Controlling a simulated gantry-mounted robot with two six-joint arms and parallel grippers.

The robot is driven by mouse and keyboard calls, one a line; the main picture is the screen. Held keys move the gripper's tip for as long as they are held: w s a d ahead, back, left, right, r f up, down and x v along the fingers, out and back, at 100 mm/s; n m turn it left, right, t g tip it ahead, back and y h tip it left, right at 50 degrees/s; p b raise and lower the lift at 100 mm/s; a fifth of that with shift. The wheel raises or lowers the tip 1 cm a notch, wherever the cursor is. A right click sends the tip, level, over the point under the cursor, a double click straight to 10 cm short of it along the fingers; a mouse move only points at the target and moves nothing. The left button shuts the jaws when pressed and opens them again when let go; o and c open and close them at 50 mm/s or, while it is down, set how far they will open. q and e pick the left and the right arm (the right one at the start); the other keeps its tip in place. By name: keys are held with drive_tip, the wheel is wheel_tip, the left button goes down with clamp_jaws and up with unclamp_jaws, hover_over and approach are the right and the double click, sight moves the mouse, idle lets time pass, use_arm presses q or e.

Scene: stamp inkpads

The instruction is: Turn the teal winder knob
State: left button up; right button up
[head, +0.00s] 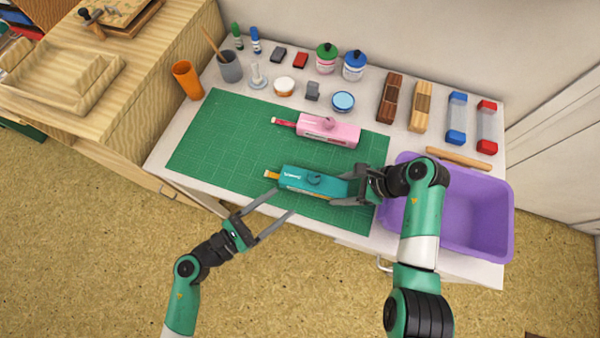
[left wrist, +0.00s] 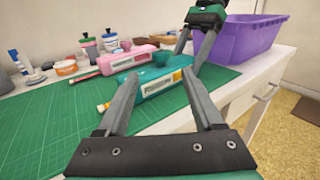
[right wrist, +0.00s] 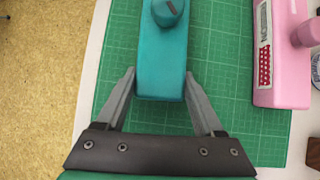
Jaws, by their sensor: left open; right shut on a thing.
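A teal box-shaped winder (head: 300,180) lies on the green cutting mat (head: 225,125), with a yellowish tip sticking out at its left end. Its teal knob (head: 314,178) stands on top; it also shows in the right wrist view (right wrist: 168,12). My right gripper (head: 345,187) is shut on the right end of the teal winder, one finger on each side, as the right wrist view (right wrist: 161,88) shows. My left gripper (head: 283,200) is open and empty at the mat's front edge, just short of the winder's left end. In the left wrist view, the teal winder (left wrist: 150,82) appears beyond the open fingers.
A similar pink winder (head: 328,130) lies behind the teal one. A purple bin (head: 480,215) stands at the right. Pots, inkpads, bottles and wooden blocks line the back of the table. The left part of the mat is clear.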

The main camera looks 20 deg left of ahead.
sight(310, 181)
use_arm(q)
drive_tip(key=x, duration=1.2)
drive_tip(key=shift+r, duration=0.1)
clamp_jaws()
